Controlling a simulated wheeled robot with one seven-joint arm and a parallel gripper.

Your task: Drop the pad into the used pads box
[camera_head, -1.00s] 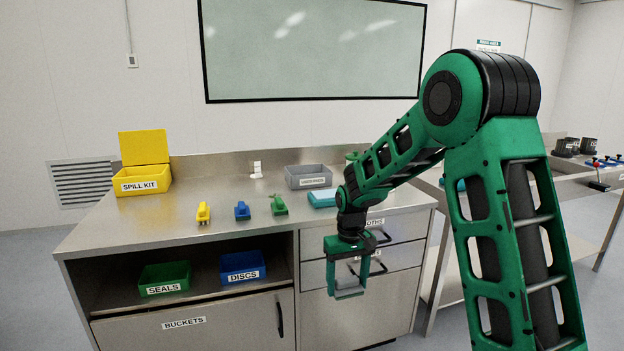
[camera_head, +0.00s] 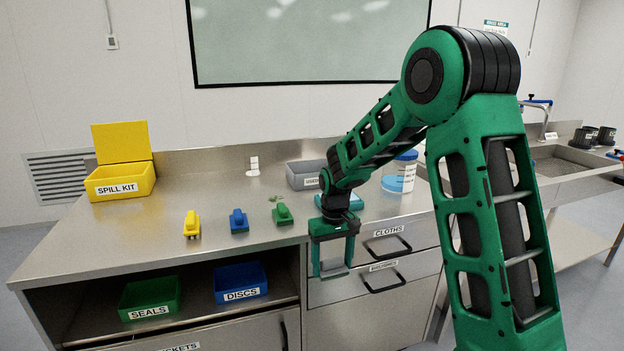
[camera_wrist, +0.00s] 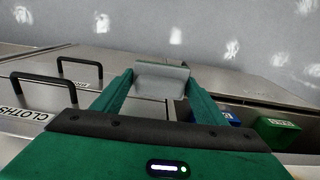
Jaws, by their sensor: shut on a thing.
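My gripper (camera_head: 333,262) hangs in front of the counter's drawers, below the counter top. It is shut on a thin grey pad (camera_wrist: 160,80), which spans the two green fingers in the wrist view. The grey open box (camera_head: 305,172) stands at the back of the counter, above and behind my gripper. Its front label is partly hidden by my arm and too small to read surely; it appears to be the used pads box. Its inside is mostly hidden.
On the counter (camera_head: 150,235) stand a yellow spill kit (camera_head: 122,182), yellow, blue and green handled pieces (camera_head: 238,220), a blue flat item (camera_head: 355,202) and a tub (camera_head: 399,172). Seals (camera_head: 150,297) and discs (camera_head: 240,282) bins sit below. Drawer handles (camera_head: 385,282) jut out near my gripper.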

